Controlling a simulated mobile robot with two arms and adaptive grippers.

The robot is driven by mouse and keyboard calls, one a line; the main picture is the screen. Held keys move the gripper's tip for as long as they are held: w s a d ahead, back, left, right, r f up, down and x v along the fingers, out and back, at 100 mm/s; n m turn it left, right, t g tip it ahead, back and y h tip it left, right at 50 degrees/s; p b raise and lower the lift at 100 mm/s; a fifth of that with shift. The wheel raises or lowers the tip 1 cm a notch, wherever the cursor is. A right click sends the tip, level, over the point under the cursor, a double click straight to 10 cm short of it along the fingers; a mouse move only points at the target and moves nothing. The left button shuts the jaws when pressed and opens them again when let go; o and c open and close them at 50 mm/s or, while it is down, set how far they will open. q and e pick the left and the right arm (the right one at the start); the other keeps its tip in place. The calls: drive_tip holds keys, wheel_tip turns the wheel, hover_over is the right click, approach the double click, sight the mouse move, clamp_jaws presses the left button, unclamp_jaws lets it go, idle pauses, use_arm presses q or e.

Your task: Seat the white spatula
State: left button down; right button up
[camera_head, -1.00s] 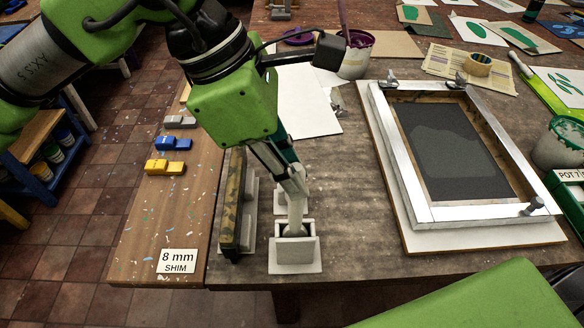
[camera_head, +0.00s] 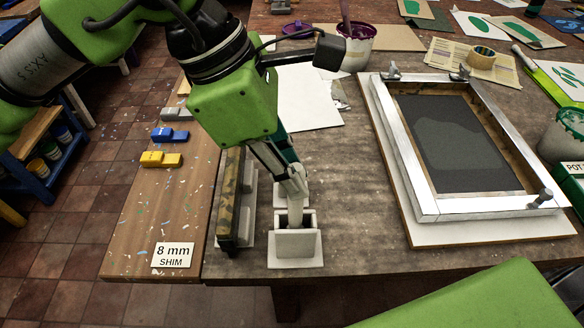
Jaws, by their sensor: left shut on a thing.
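The white spatula (camera_head: 296,206) is upright, its lower end at the open top of a pale grey slotted holder (camera_head: 297,246) near the table's front edge. I cannot tell how deep it sits. My left gripper (camera_head: 292,178) is above the holder, shut on the spatula's upper part and hiding much of it. My right gripper is not in view.
A mottled dark bar (camera_head: 229,200) stands close left of the holder. Blue blocks (camera_head: 169,135), yellow blocks (camera_head: 161,159) and an 8 mm shim label (camera_head: 173,255) lie further left. A framed screen (camera_head: 455,150) lies right, with bare table between.

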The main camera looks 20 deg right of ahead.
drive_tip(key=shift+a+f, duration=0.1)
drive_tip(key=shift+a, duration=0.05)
use_arm(q)
drive_tip(key=c, duration=1.9)
unclamp_jaws()
drive_tip(key=v, duration=0.8)
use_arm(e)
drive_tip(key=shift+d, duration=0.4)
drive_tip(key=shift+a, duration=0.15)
